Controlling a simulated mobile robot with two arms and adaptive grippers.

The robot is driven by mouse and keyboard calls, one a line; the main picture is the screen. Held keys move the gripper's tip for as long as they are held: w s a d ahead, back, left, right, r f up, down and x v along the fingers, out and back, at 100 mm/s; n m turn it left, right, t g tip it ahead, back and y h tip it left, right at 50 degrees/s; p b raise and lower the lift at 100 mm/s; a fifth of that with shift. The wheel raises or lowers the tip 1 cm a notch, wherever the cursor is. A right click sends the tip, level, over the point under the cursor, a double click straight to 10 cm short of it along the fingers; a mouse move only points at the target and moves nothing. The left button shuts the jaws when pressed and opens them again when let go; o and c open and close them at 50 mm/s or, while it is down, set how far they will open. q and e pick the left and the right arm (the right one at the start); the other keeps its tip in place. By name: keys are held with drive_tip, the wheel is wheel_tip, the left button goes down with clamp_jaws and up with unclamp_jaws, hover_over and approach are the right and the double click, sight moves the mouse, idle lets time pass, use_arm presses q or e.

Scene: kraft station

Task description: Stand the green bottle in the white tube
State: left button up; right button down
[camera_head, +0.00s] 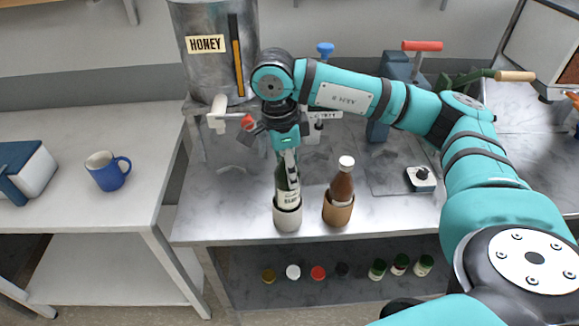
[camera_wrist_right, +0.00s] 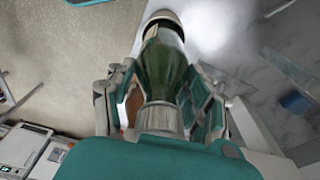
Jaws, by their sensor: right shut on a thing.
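The green bottle (camera_head: 287,184) with a pale label stands upright with its lower part inside the white tube (camera_head: 287,218), near the table's front edge. My right gripper (camera_head: 288,158) comes from above and is shut on the bottle's upper part. In the right wrist view, the fingers of my right gripper (camera_wrist_right: 163,100) lie on both sides of the green bottle (camera_wrist_right: 168,68), around its neck. A pale rim of the white tube (camera_wrist_right: 163,17) shows at the bottle's far end. Whether the bottle's base touches the tube's floor is hidden. My left gripper is not in view.
A brown bottle (camera_head: 341,186) with a white cap stands in a brown tube (camera_head: 337,212) just right of the white tube. A honey tank (camera_head: 210,70) stands behind. Several caps and small bottles lie on the lower shelf (camera_head: 250,295). A blue mug (camera_head: 106,172) stands on the left table.

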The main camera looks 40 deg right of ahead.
drive_tip(key=shift+f, duration=0.15)
idle(0.4)
drive_tip(key=shift+f+b, duration=0.85)
drive_tip(key=shift+b, duration=0.1)
drive_tip(key=shift+f, duration=0.25)
drive_tip(key=shift+f+b, duration=1.05)
drive_tip(key=shift+b, duration=0.15)
drive_tip(key=shift+c, duration=2.1)
unclamp_jaws()
drive_tip(key=shift+o, duration=0.4)
